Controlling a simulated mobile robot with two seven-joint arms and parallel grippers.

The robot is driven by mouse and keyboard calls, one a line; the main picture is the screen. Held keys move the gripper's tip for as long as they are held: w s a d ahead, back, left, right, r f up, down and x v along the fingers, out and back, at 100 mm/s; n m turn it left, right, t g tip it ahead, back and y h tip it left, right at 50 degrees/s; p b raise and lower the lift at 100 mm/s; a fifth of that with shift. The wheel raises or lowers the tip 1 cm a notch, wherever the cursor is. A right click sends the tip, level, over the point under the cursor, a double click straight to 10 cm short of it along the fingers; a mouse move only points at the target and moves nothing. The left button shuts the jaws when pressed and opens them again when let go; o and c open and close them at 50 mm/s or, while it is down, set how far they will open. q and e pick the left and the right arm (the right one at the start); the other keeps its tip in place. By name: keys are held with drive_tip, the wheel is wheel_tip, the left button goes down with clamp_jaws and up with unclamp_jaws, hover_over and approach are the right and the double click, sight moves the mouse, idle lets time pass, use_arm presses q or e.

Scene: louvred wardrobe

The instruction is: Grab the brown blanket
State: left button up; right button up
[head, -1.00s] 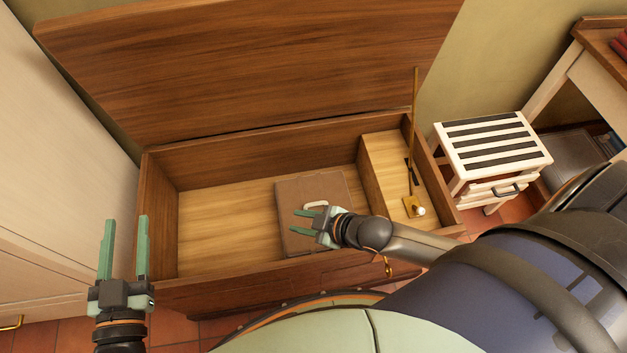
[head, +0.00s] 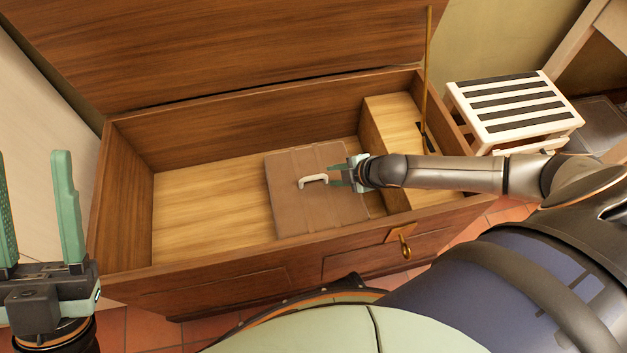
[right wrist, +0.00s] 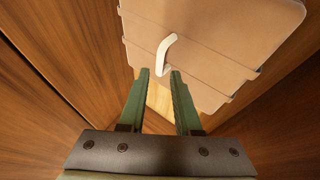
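The brown blanket (head: 300,205) is a flat, folded-looking brown slab with a pale curved handle (head: 313,181) on top. It lies on the floor of the open wooden chest. In the right wrist view the blanket (right wrist: 215,50) and its handle (right wrist: 166,52) are just beyond my fingertips. My right gripper (head: 338,176) is inside the chest, open and empty, to the right of the handle and apart from it. It also shows in the right wrist view (right wrist: 160,75), with a gap between the fingers. My left gripper (head: 35,190) is open and empty at the left, outside the chest.
The chest (head: 240,270) has a raised lid (head: 220,50) at the back and a front wall with a brass latch (head: 404,247). A raised side compartment (head: 400,120) with a thin rod stands right of the blanket. A white slatted stool (head: 515,110) stands at the right.

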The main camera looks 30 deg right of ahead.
sight(317, 176)
drive_tip(key=b+x, duration=0.1)
drive_tip(key=x, duration=0.3)
drive_tip(key=shift+w+a+f+b, duration=0.1)
drive_tip(key=shift+f+b, duration=0.05)
drive_tip(key=shift+b, duration=0.2)
drive_tip(key=b+x, duration=0.1)
drive_tip(key=x, duration=0.1)
drive_tip(key=b+x, duration=0.2)
drive_tip(key=x, duration=0.1)
drive_tip(key=shift+a, duration=0.2)
use_arm(q)
wheel_tip(317, 176, down, 6)
drive_tip(key=shift+w+d+n, duration=0.15)
drive_tip(key=shift+d+n, duration=0.15)
drive_tip(key=shift+d, duration=0.05)
drive_tip(key=shift+f, duration=0.1)
use_arm(e)
clamp_jaws()
drive_tip(key=shift+r, duration=0.2)
